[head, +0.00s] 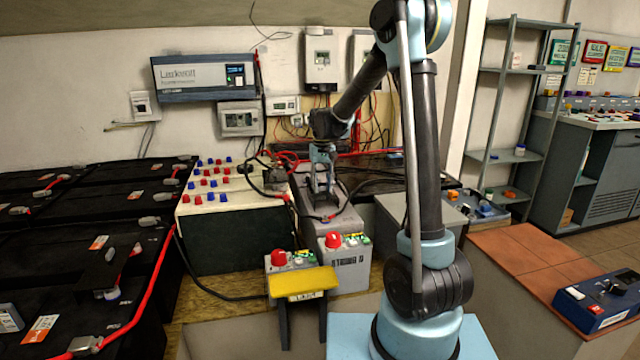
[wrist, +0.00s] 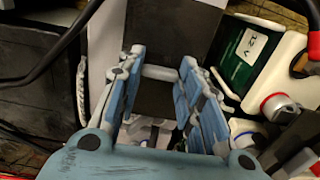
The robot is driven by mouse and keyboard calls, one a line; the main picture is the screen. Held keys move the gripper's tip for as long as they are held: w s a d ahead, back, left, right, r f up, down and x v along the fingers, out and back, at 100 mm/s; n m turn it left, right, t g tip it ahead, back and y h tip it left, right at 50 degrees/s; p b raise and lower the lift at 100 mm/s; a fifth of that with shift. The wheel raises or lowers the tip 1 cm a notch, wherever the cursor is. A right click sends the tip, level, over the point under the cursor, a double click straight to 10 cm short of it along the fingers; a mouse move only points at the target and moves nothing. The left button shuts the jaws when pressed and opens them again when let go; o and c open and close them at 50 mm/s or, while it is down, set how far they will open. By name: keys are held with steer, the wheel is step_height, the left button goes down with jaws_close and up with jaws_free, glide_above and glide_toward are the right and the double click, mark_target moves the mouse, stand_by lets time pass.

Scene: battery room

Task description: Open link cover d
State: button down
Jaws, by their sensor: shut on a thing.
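My gripper (head: 323,194) reaches down at the grey box (head: 345,222) in the middle of the head view. In the wrist view, my gripper (wrist: 160,85) has its blue fingers shut on a pale bar (wrist: 159,73), which spans the gap between them like a handle. I can read no letter d, so I cannot tell for certain which cover this bar belongs to. The fingers hide part of the bar's ends.
Grey units with red knobs (head: 333,240) and a yellow-topped stand (head: 303,281) are in front. A cream panel with red and blue caps (head: 215,200) stands left. Black cables (head: 370,185) loop close by. Black batteries (head: 80,230) fill the left side.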

mark_target(322, 187)
stand_by(0.3)
steer(key=c, duration=1.1)
jaws_free()
steer(key=shift+r, duration=0.1)
step_height(322, 187, up, 12)
